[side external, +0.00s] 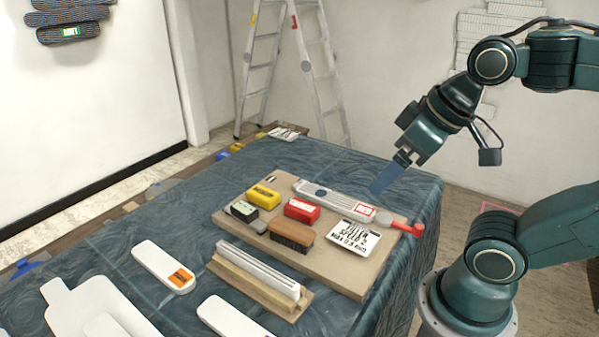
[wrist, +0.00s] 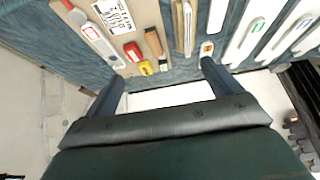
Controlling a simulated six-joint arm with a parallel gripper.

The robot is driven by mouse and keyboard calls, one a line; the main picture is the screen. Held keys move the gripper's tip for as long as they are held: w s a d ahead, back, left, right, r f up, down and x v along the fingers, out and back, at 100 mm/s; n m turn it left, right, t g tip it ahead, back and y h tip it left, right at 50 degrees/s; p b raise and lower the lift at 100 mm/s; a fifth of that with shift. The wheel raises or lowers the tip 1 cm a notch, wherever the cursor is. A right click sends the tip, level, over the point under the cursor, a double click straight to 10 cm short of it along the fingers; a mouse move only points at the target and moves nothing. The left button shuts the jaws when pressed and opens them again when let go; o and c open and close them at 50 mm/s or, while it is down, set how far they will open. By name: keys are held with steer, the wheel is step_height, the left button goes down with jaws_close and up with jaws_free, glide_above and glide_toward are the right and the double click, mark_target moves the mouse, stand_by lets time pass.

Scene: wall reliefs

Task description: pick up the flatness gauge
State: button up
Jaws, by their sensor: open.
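A long grey tool with a round dial and a red label (side external: 335,198) lies on the tan board; I take it as the flatness gauge, though no name is readable. It also shows at the upper left of the wrist view (wrist: 101,42). My gripper (side external: 385,178) hangs above the back right of the board, apart from the tool. In the wrist view its two dark blue fingers (wrist: 162,71) stand wide apart with nothing held between them. A red-ended piece (side external: 405,228) lies at the board's right edge, near the tool's right end.
The tan board (side external: 345,275) also holds a red block (side external: 302,210), a yellow block (side external: 263,197), a brown brush (side external: 291,235) and a lettered card (side external: 354,236). A pale bar on a wooden stand (side external: 258,277) is in front. White tools (side external: 163,266) lie on the blue cloth (side external: 120,210).

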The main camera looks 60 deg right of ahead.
stand_by(0.3)
steer(key=w+r+m+g+y, duration=0.25)
steer(key=w+m, duration=0.65)
steer(key=w, duration=1.4)
steer(key=w+d+f+m+g+y, duration=0.1)
steer(key=w+d+f+m, duration=0.3)
steer(key=w+f, duration=0.3)
steer(key=w+d+f+m+g+y, duration=0.1)
steer(key=w+d+f+m, duration=0.4)
steer(key=w+f, duration=0.3)
step_height(320, 180, down, 2)
steer(key=shift+w+f+m+g, duration=0.1)
steer(key=shift+w+m+g, duration=0.2)
steer(key=shift+m, duration=0.2)
glide_above(245, 206)
steer(key=d, duration=0.2)
steer(key=shift+s+f, duration=0.15)
steer(key=shift+f, duration=3.85)
